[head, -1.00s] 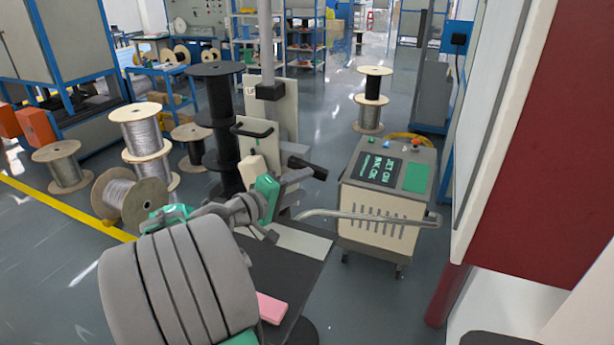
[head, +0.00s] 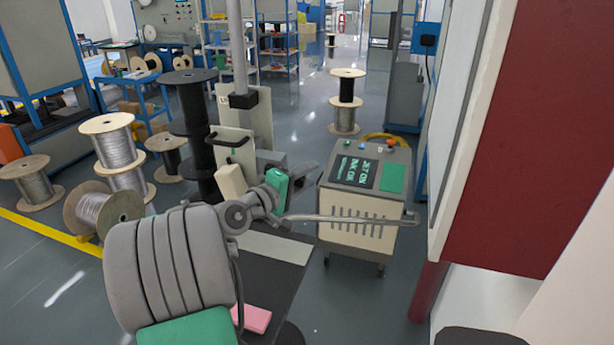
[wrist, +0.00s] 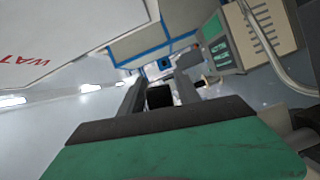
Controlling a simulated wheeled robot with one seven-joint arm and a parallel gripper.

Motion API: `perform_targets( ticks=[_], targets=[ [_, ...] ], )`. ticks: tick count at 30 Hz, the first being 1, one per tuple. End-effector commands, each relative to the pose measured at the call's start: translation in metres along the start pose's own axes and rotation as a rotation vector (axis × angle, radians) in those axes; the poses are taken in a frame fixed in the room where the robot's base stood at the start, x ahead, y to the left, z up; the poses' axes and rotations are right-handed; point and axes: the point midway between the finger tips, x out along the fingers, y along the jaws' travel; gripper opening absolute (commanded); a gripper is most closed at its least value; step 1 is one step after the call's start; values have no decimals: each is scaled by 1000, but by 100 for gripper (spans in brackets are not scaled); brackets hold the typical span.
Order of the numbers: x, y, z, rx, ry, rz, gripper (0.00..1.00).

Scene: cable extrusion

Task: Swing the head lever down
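A cream print-head stand (head: 254,115) with a grey post rises at the centre left of the head view. A black bar handle (head: 230,140) sticks out from its front; I cannot tell for sure whether this is the head lever. My gripper (head: 309,182), with a green body, is to the right of and below that handle, apart from it in the picture. In the wrist view my gripper's two fingers (wrist: 159,88) stand apart. A dark block (wrist: 160,97) shows between them; I cannot tell what it is or whether it is touched.
A cream ink cabinet (head: 362,205) with a screen stands just right of my gripper, with a curved grey tube across its front. A dark table (head: 275,275) with a pink block (head: 252,318) lies below. Several cable spools stand at left. A red-and-white cabinet (head: 530,140) walls the right.

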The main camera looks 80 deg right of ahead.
Motion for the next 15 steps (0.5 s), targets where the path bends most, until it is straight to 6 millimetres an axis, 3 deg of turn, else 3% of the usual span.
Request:
perform_targets(
  ticks=[13, 15],
  targets=[
    [0, 0, 0, 0, 0, 0, 1],
    [0, 0, 0, 0, 0, 0, 0]
  ],
)
